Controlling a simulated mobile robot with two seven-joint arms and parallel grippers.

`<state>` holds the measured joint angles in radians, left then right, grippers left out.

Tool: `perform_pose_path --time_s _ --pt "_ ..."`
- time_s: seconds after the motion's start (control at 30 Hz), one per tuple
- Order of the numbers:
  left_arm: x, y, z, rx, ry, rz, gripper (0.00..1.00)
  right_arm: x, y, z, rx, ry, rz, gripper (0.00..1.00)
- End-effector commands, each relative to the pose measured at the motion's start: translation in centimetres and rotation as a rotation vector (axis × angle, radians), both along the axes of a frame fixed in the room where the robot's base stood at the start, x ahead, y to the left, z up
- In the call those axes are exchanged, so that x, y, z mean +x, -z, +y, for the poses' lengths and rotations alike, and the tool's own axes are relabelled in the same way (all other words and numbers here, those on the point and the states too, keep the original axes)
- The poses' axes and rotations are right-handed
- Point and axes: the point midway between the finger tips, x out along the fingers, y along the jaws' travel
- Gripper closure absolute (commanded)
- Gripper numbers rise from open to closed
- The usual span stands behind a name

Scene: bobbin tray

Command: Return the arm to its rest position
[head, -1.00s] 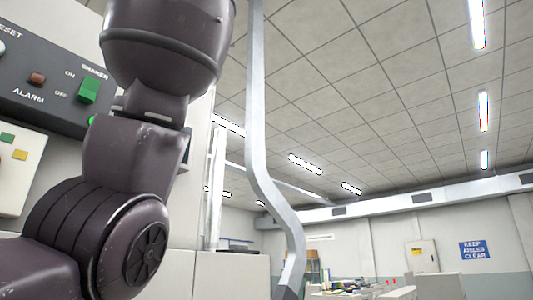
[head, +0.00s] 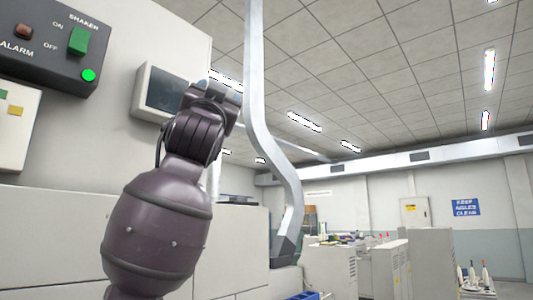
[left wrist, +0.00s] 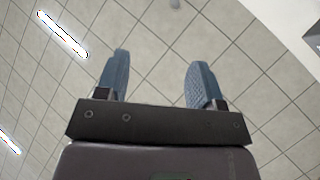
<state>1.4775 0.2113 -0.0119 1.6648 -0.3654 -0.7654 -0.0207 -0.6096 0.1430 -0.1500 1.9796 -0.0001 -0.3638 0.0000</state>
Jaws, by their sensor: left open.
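My left arm (head: 155,235) rises from the bottom of the head view, left of the middle. My left gripper (head: 227,92) is at its upper end, small and seen from behind, in front of a grey screen unit. In the left wrist view, my left gripper (left wrist: 159,64) has its two blue fingers well apart, with nothing between them. Tiled ceiling shows beyond the fingers. My right gripper is in neither view. No bobbin tray is visible.
A dark control panel (head: 50,45) with a green switch and a lit green button is at upper left. The screen unit (head: 165,92) stands close behind the gripper. A bent metal post (head: 262,130) rises just right of it. Cabinets (head: 430,265) stand farther right.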

Motion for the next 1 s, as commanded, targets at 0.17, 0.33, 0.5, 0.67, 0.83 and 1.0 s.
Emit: perform_pose_path --time_s 0.17,0.33,0.5,0.67,0.83,1.0 --pt "4.6 8.6 0.6 0.024 0.065 0.07 0.38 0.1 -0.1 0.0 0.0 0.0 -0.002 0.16" --pt "7.4 16.8 1.5 0.029 0.121 0.138 0.38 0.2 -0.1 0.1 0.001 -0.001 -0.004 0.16" --pt "9.3 25.2 2.6 0.019 0.169 0.216 0.38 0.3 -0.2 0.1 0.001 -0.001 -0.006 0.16" --pt "10.0 33.2 4.0 -0.002 0.204 0.297 0.38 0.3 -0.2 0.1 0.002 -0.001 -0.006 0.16" --pt "9.7 41.7 5.5 -0.034 0.233 0.392 0.38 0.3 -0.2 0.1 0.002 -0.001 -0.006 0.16" --pt "8.4 50.1 7.2 -0.075 0.246 0.494 0.38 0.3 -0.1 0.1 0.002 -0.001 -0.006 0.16"
